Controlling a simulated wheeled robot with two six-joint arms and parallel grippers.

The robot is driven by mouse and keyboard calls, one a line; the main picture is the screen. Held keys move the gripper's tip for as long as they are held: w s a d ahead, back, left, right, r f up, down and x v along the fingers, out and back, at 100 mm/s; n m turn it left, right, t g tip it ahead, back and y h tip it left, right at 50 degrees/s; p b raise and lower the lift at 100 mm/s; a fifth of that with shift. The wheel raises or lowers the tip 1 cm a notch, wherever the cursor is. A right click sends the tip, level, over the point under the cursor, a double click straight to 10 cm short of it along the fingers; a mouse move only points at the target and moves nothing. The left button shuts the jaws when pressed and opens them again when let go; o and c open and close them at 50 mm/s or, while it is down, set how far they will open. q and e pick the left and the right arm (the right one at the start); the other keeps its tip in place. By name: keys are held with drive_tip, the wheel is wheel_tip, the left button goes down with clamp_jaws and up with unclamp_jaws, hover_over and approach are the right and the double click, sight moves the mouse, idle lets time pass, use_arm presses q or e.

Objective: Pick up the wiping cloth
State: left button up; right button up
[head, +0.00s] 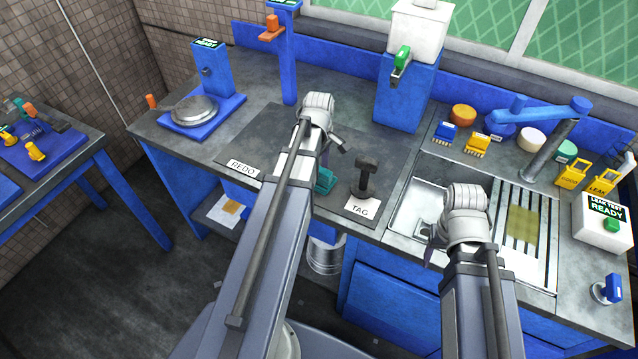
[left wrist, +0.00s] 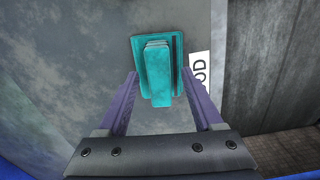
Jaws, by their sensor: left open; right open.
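My left gripper (left wrist: 160,73) is open, with one finger on each side of the ridge in that view. Whether the fingers touch it cannot be told.
A dark upright tool (head: 366,177) stands by the TAG label, right of the cloth. The sink (head: 408,212) has a ribbed drainboard with an olive pad (head: 523,223). A blue stand (head: 404,95) and a scale (head: 194,111) stand behind.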

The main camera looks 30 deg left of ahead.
use_arm(q)
drive_tip(key=shift+f, duration=0.5)
drive_tip(key=shift+r, duration=0.1)
clamp_jaws()
